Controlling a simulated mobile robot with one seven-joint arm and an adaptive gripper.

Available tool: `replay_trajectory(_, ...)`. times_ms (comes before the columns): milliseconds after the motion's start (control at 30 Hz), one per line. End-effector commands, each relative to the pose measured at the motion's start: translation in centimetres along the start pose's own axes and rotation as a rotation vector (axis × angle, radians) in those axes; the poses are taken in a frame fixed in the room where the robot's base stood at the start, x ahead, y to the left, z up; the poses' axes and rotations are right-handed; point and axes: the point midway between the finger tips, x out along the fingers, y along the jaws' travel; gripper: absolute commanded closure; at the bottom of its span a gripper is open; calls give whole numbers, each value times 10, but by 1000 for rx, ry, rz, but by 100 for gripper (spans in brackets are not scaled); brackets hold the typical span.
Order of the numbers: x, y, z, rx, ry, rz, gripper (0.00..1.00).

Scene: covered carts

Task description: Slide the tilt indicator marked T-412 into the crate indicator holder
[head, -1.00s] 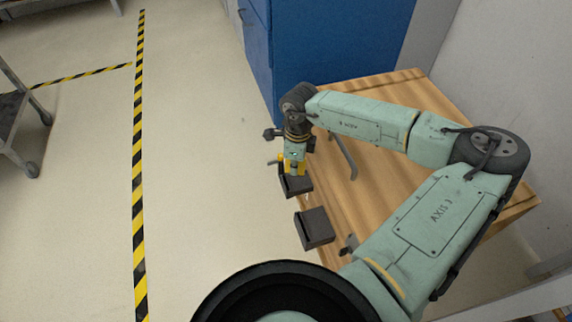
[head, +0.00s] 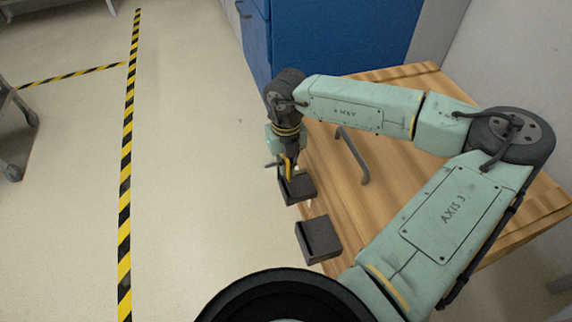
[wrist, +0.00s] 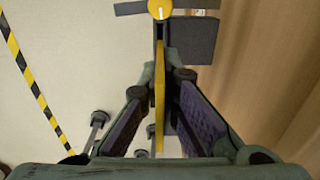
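My gripper (wrist: 166,72) is shut on a thin yellow piece (wrist: 160,95), which I take to be the tilt indicator. In the wrist view it shows nearly edge-on between the fingers. A round yellow end with a white mark (wrist: 160,9) shows at the top; no T-412 marking is legible. In the head view the indicator (head: 289,168) hangs below my gripper, at a dark grey holder (head: 299,190) on the left edge of the wooden crate (head: 400,165). I cannot tell whether it is inside the holder. Dark grey holder parts (wrist: 195,42) show beside it in the wrist view.
A second dark grey box (head: 319,239) sits nearer on the same crate edge. A bent grey handle (head: 354,156) rises from the crate top. A blue cabinet (head: 335,40) stands behind. Open floor with yellow-black tape (head: 125,200) lies left; a grey cart (head: 14,130) stands at the far left.

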Motion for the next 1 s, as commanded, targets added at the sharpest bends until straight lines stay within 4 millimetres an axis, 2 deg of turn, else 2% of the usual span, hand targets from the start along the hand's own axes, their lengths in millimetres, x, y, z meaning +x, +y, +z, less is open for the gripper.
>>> replay_trajectory(200,3,0,2,-1,-1,-2,100)
replay_trajectory(733,52,0,1,-1,0,-1,100)
replay_trajectory(1000,59,0,1,-1,0,-1,100)
